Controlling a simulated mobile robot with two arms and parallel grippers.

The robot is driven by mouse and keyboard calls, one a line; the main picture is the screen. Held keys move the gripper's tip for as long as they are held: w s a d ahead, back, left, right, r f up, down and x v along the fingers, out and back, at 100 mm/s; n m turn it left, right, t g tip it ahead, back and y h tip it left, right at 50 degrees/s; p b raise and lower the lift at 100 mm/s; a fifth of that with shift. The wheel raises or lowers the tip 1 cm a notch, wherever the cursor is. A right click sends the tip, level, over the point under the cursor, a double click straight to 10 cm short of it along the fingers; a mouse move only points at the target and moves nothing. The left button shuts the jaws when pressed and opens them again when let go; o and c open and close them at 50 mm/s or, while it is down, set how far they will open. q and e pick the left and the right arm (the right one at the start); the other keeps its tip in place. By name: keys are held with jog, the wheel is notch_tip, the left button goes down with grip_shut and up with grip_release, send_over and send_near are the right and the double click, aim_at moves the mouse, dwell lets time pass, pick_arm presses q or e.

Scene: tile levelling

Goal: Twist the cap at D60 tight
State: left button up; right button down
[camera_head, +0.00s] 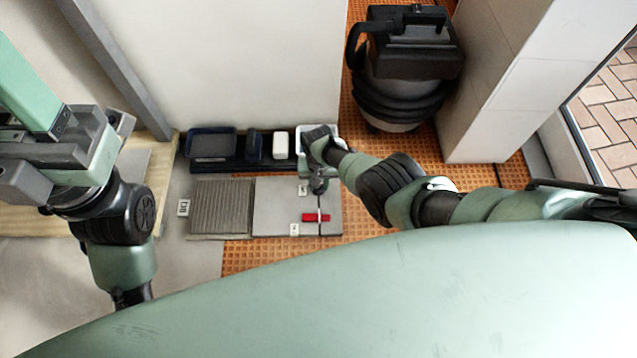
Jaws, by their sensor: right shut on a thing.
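My right gripper (318,187) reaches down over the seam at the right side of the light grey tile (276,206). It is shut on a small cap there, mostly hidden by the fingers. A white label (302,190) lies just left of the fingers; its writing is too small to read. A red piece (316,217) sits across the same seam, nearer to me and apart from the gripper. My left arm stands at the left, away from the tiles; its fingertips do not show.
A ribbed grey tile (222,207) lies left of the light one. Behind them is a dark tray (211,143) and a white block (281,145). A black vacuum (405,75) stands at the back, beside a pale pillar (530,70). Bare orange underlay (255,255) shows in front.

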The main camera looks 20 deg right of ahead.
jog(key=shift+s+f, duration=0.1)
jog(key=shift+s, duration=0.1)
dwell(0.3)
jog(key=c, duration=1.3)
grip_release()
jog(key=shift+c, duration=0.2)
jog(key=shift+o, duration=1.2)
jog(key=shift+w, duration=0.1)
